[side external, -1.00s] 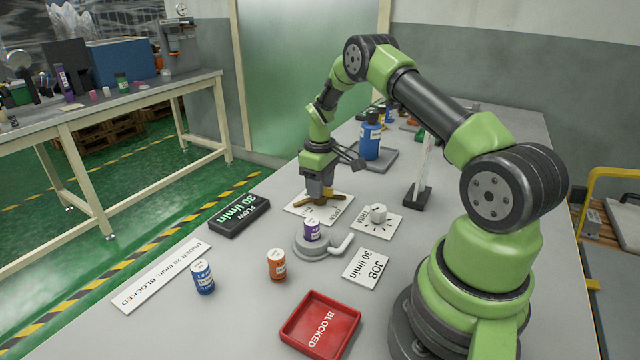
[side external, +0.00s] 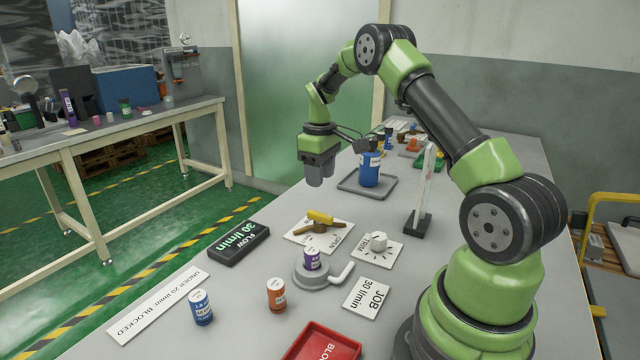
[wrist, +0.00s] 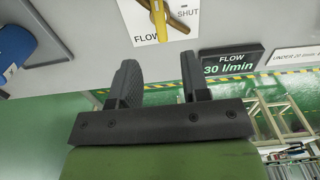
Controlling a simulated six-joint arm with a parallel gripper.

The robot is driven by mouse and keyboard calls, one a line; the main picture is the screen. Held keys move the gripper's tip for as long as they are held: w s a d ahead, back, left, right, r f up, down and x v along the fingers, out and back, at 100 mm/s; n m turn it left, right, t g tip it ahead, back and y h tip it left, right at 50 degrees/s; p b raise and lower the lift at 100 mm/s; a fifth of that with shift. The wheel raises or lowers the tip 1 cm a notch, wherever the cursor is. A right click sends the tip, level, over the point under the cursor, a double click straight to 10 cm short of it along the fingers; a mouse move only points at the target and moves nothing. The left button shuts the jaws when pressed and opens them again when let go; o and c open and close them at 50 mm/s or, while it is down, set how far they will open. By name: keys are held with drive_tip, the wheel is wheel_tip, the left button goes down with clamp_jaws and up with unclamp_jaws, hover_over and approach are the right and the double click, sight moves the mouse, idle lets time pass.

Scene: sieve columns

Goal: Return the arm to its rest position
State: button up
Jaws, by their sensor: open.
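My gripper (side external: 318,172) is raised above the table in the side view, behind and clear of the flow valve. In the wrist view my gripper (wrist: 158,85) shows two dark fingers spread apart with nothing between them. The valve handle (side external: 320,217), yellow and brown, sits on a white plate marked OPEN (side external: 300,236); the handle also shows in the wrist view (wrist: 180,35). A purple-labelled column (side external: 311,259) stands upright on the grey round holder (side external: 318,278). A blue column (side external: 201,308) and an orange column (side external: 276,294) stand upright on the table.
The flow display (side external: 238,243) reads 30 l/min. A blue bottle (side external: 369,168) stands on a grey tray (side external: 350,186).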

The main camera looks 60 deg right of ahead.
drive_tip(key=s+a+r+m+t, duration=0.1)
drive_tip(key=s+a+r+t, duration=0.15)
drive_tip(key=a+r, duration=0.5)
drive_tip(key=s+a+r+m+t, duration=0.1)
drive_tip(key=s+a+r, duration=0.2)
drive_tip(key=a+r, duration=0.5)
drive_tip(key=s+a+r+m+t+y, duration=0.1)
drive_tip(key=s+a+t, duration=0.1)
drive_tip(key=s+a, duration=0.2)
drive_tip(key=s+a+r+m+t+y, duration=0.1)
drive_tip(key=s+a, duration=0.3)
drive_tip(key=s, duration=0.6)
drive_tip(key=shift+a+r+t, duration=0.2)
drive_tip(key=shift+a+t, duration=0.15)
drive_tip(key=shift+a, duration=0.05)
